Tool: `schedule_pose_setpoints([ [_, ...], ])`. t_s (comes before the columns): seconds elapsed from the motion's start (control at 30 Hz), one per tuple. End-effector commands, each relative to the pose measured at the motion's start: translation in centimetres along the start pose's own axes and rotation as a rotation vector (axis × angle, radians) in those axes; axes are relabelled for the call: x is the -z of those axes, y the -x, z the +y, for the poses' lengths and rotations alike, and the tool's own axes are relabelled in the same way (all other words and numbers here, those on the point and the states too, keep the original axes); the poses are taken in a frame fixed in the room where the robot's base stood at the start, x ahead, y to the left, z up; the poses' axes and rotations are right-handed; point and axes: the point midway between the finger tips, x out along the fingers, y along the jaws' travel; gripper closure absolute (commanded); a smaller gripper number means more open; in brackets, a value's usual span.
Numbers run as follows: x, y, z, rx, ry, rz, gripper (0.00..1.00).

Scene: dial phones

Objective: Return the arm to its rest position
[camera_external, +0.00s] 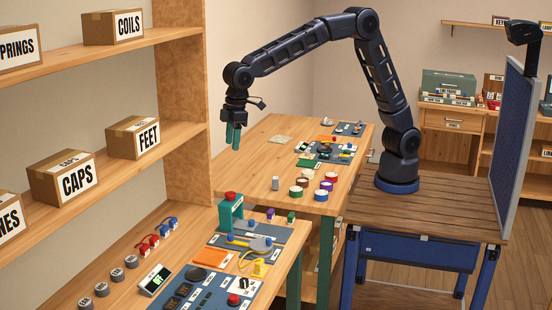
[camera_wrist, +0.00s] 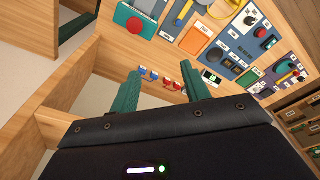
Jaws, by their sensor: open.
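My arm (camera_external: 382,80) rises from its blue base on the wooden cart and reaches up and left, bent at the elbow. My gripper (camera_external: 233,136) hangs at its end with green fingers pointing down, in the air left of the far workbench and in front of the shelf unit. In the wrist view the two green fingers of my gripper (camera_wrist: 165,88) stand apart, with nothing between them. The near bench with its parts lies beyond the fingers in that view.
A shelf unit (camera_external: 182,90) with labelled boxes stands left, close to my gripper. The near bench (camera_external: 130,272) holds a red-topped green device (camera_external: 230,212) and several small parts. The far bench (camera_external: 255,150) holds coloured jars. A blue panel (camera_external: 510,135) stands right of my base.

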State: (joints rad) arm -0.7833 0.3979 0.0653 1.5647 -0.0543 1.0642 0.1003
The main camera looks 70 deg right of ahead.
Motion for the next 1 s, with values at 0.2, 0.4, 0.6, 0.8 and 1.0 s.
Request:
schedule_pose_setpoints([
  [0.2,-5.5,5.0,7.5,-0.016,-0.092,0.035,0.53],
  [0.4,-11.4,8.6,13.0,-0.032,-0.175,0.065,0.53],
  [0.6,-18.0,11.4,17.4,-0.050,-0.259,0.095,0.53],
  [0.8,-25.0,13.4,20.6,-0.070,-0.342,0.123,0.53],
  [1.0,-32.1,14.6,22.6,-0.090,-0.426,0.154,0.53],
])
